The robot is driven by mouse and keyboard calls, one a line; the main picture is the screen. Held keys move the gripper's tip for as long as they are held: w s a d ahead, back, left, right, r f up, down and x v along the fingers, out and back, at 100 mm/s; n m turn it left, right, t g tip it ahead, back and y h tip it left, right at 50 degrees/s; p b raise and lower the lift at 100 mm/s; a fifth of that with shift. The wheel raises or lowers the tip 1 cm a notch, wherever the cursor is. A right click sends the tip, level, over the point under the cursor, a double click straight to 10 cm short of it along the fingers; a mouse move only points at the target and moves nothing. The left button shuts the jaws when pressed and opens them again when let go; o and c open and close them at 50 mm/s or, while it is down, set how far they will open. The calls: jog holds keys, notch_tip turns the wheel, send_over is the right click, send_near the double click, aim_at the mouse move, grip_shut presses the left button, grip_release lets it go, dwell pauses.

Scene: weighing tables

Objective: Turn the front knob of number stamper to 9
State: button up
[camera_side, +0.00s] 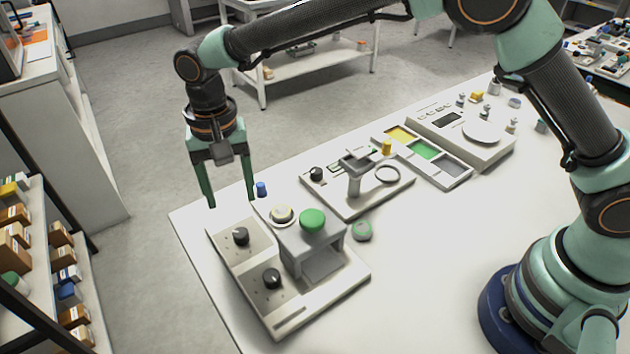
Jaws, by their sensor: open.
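The number stamper (318,283) is a pale grey device at the near left end of the white table. It has two black knobs on its left plate: one (271,279) nearer the camera and one (240,236) farther back. Small dial marks surround them, but I cannot read the numbers or the settings. My gripper (231,201) is open and empty, pointing down above the far left end of the stamper. It appears apart from both knobs.
A small blue piece (261,189) and a green-grey round piece (361,230) are close to the stamper. Behind stand a device with a black knob (316,173), a tray with coloured compartments (424,150) and a scale (482,132). The table's front right is clear.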

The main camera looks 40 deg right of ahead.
notch_tip(320, 180, up, 2)
jog(key=shift+r, duration=0.2)
jog(key=s+d+r+n+t, duration=0.1)
jog(key=s+d+r, duration=0.1)
jog(key=d+r, duration=0.55)
jog(key=s+d+r+n+t, duration=0.15)
jog(key=d+r, duration=0.25)
jog(key=d, duration=0.6)
jog(key=s+d+f+n+t, duration=0.1)
jog(key=s+d+t, duration=0.2)
jog(key=s+d, duration=0.7)
jog(key=d, duration=0.2)
jog(key=shift+s+d, duration=0.25)
jog(key=shift+d, duration=0.1)
